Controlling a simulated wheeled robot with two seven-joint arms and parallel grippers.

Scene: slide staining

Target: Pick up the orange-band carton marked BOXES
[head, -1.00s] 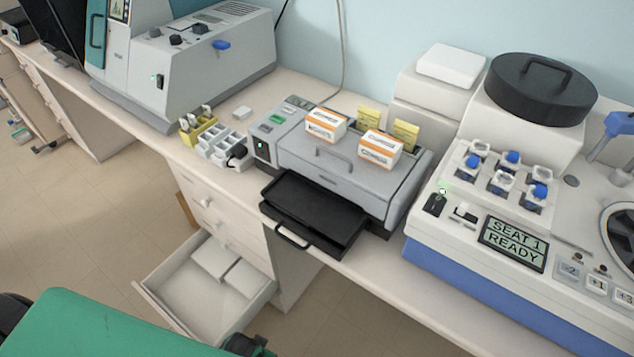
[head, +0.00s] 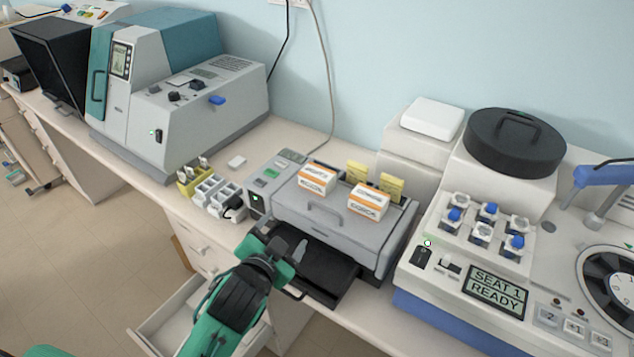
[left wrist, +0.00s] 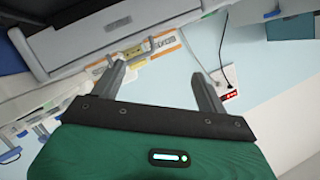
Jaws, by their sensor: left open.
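Two white cartons with orange bands sit on top of the grey machine (head: 335,222): a left one (head: 317,178) and a right one (head: 368,201). Their print is too small for me to tell which says BOXES. My left gripper (head: 288,243) is open and empty, in front of the machine and over its black tray, below and apart from both cartons. In the left wrist view, its two spread fingers (left wrist: 158,78) have nothing between them, and an orange-banded carton (left wrist: 165,44) shows beyond them. My right gripper is not in view.
Yellow packets (head: 391,184) stand behind the cartons. The black tray (head: 335,272) juts from the machine's front. A staining unit with a screen (head: 497,290) stands to the right. Small racks (head: 215,192) are to the left. An open drawer (head: 150,340) is below the bench.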

